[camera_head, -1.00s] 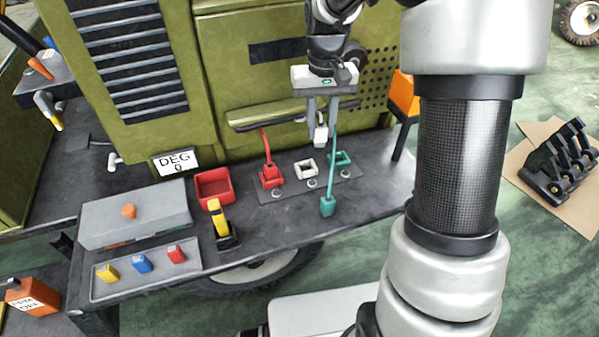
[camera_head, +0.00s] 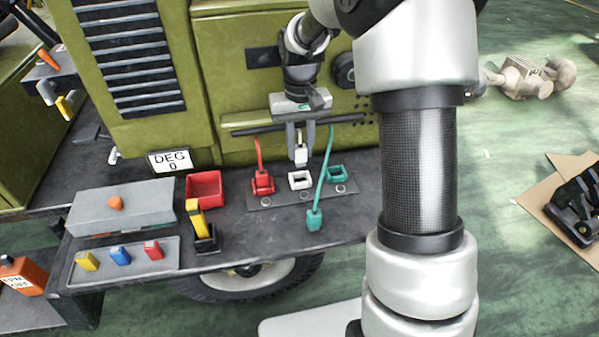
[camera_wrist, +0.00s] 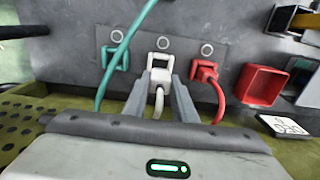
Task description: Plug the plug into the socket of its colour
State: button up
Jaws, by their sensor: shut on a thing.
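My gripper (camera_head: 299,146) is shut on a white plug (camera_head: 301,156) and holds it just above the white socket (camera_head: 300,180). In the wrist view the white plug (camera_wrist: 159,77) sits between the fingers, with the white socket (camera_wrist: 162,59) just beyond it; I cannot tell whether they touch. A red plug with its cord (camera_head: 262,181) sits at the red socket, left of the white one. The teal socket (camera_head: 337,173) is on the right and looks empty. The teal plug (camera_head: 314,219) lies on the bench in front, its cord running up past my gripper.
A red bin (camera_head: 205,188), a yellow-handled tool (camera_head: 199,225), a grey box (camera_head: 122,208) and a tray (camera_head: 165,262) of coloured blocks stand to the left. The green machine panel (camera_head: 225,75) rises close behind my gripper. The bench front is mostly clear.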

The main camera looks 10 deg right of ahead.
aim_at(300, 166)
notch_tip(300, 166, down, 7)
jog(key=shift+r+b, duration=0.2)
jog(key=shift+b, duration=0.3)
jog(key=shift+f, duration=0.15)
jog(key=o, duration=1)
jog(key=shift+o, duration=0.2)
